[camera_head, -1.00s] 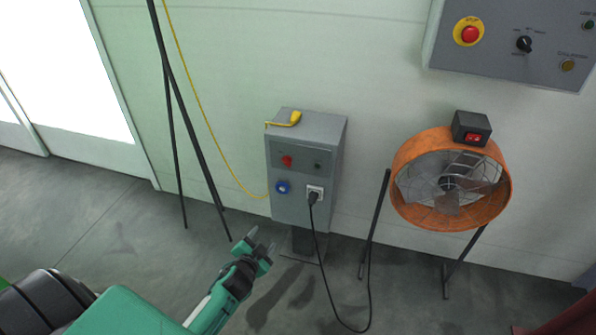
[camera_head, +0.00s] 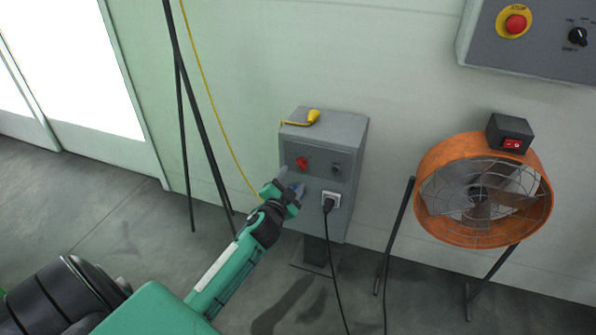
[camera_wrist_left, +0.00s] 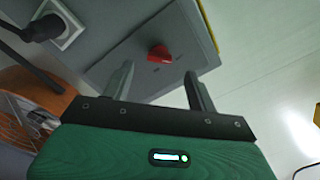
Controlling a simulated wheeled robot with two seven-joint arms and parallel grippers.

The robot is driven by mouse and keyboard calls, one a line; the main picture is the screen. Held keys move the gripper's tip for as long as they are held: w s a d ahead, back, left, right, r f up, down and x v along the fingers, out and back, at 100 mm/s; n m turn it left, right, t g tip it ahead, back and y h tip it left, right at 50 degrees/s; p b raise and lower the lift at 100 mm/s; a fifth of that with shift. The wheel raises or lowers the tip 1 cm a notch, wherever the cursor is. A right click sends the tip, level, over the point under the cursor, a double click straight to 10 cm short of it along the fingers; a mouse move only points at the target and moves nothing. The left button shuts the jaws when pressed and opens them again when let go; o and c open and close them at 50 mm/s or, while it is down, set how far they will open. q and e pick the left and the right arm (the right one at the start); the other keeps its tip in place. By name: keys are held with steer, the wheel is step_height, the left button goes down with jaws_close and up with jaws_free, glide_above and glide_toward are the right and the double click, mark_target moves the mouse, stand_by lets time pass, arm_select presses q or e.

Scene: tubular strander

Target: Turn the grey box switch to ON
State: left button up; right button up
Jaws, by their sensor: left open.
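The grey box (camera_head: 335,180) stands on a post against the wall. Its red switch (camera_head: 302,163) is on the upper left of the front panel, and a dark round knob (camera_head: 336,169) is to its right. I cannot read the switch's position. My left gripper (camera_head: 291,181) is open and empty, just below the red switch and in front of the blue socket, which it mostly covers. In the left wrist view, the red switch (camera_wrist_left: 160,53) shows beyond and between the two open fingers (camera_wrist_left: 159,71), apart from them. My right gripper is not in view.
A black plug (camera_head: 328,204) with a hanging cable sits in the box's lower right. A yellow-handled tool (camera_head: 312,117) lies on top. An orange fan (camera_head: 430,205) stands at right. Dark poles (camera_head: 186,110) and a yellow cable (camera_head: 215,100) are left of the box.

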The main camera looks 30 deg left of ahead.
mark_target(302, 164)
arm_select(q)
steer(key=shift+b+x, duration=0.35)
steer(key=shift+x, duration=2.65)
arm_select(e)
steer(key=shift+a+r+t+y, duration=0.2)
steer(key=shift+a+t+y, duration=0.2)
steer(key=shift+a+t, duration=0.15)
arm_select(q)
steer(key=shift+d, duration=0.1)
steer(key=c, duration=1)
